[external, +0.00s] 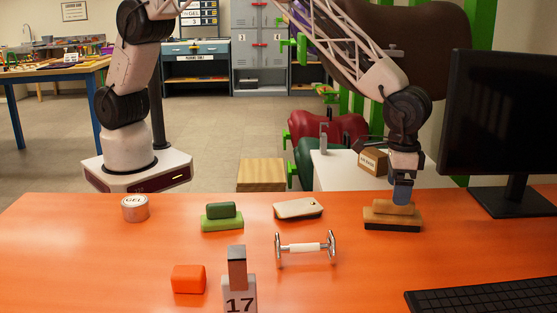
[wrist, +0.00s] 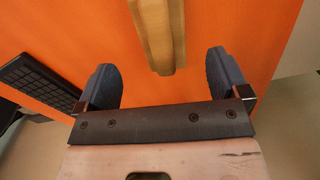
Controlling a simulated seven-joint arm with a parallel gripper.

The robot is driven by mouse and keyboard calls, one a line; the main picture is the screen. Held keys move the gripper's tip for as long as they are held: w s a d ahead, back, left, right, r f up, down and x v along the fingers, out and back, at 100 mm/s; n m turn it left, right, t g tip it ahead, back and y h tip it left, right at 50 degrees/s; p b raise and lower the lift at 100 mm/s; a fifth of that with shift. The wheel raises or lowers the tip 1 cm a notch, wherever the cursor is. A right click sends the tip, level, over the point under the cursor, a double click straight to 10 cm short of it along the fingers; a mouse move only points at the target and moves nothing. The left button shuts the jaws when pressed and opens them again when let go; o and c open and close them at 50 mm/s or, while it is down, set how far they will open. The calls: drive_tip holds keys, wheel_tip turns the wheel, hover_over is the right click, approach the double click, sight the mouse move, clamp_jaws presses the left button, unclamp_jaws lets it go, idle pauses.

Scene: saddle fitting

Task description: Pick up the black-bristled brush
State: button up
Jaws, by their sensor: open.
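A wooden brush (external: 393,222) lies on the orange table at the right, with a raised tan grip on top and a dark strip along its underside that looks like black bristles. My gripper (external: 402,192) points down at the brush's grip from above, at its back side. In the wrist view my gripper (wrist: 164,76) is open, with two dark blue fingers wide apart. The wooden brush (wrist: 158,35) shows ahead of and between the fingertips. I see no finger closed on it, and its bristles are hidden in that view.
A green brush (external: 222,218), a pale flat object (external: 298,209), a tin (external: 134,208), a white-handled metal bar (external: 304,248), an orange block (external: 188,279) and a "17" stand (external: 238,290) are on the table (external: 90,260). A monitor (external: 500,115) and keyboard (external: 485,296) are at right.

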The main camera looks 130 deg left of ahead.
sight(394, 207)
drive_tip(key=shift+f, duration=1.2)
drive_tip(key=shift+s+f, duration=0.2)
drive_tip(key=shift+f, duration=2.4)
drive_tip(key=c, duration=1.1)
drive_tip(key=shift+r, duration=0.15)
drive_tip(key=shift+r, duration=0.85)
drive_tip(key=shift+s+d+r, duration=0.1)
drive_tip(key=shift+s+r, duration=0.15)
drive_tip(key=shift+r, duration=0.6)
drive_tip(key=s+d, duration=0.1)
drive_tip(key=s, duration=0.4)
drive_tip(key=s+d+r, duration=0.1)
drive_tip(key=s, duration=0.4)
drive_tip(key=s+d, duration=0.1)
drive_tip(key=s, duration=0.4)
drive_tip(key=shift+s+r, duration=0.1)
drive_tip(key=shift+r, duration=0.1)
